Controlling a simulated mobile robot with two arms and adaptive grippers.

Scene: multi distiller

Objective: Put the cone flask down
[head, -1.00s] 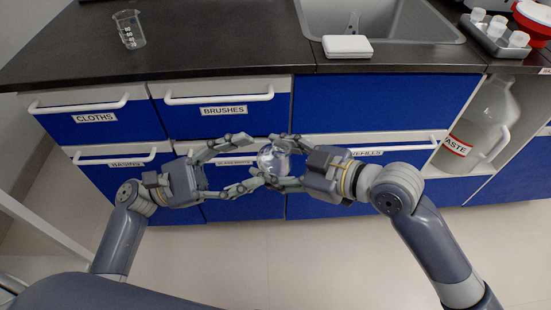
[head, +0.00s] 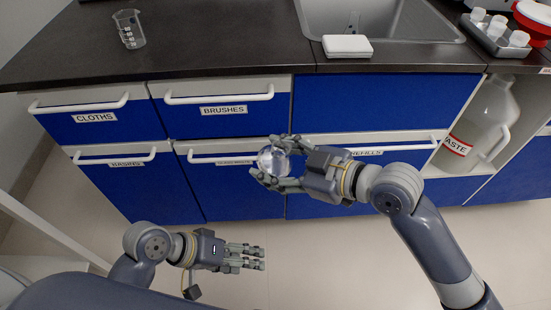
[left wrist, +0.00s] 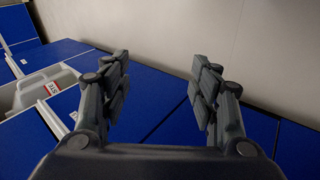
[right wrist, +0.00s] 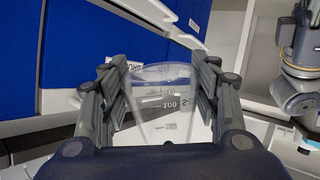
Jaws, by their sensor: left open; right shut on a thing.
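The clear glass cone flask (head: 273,160) is in my right gripper (head: 277,162), in front of the blue drawers and below the counter's front edge. In the right wrist view the flask (right wrist: 160,100) sits between the two fingers, with printed markings on its glass. My right gripper is shut on it. My left gripper (head: 255,257) is open and empty, low at the left in the head view, apart from the flask. In the left wrist view its fingers (left wrist: 160,92) stand wide apart with nothing between them.
The dark counter (head: 220,55) has free room between a glass beaker (head: 129,30) and a white box (head: 347,46) by the sink (head: 395,18). A tray of white-capped items (head: 495,38) stands at the right. A waste jug (head: 482,120) sits in an open cabinet below.

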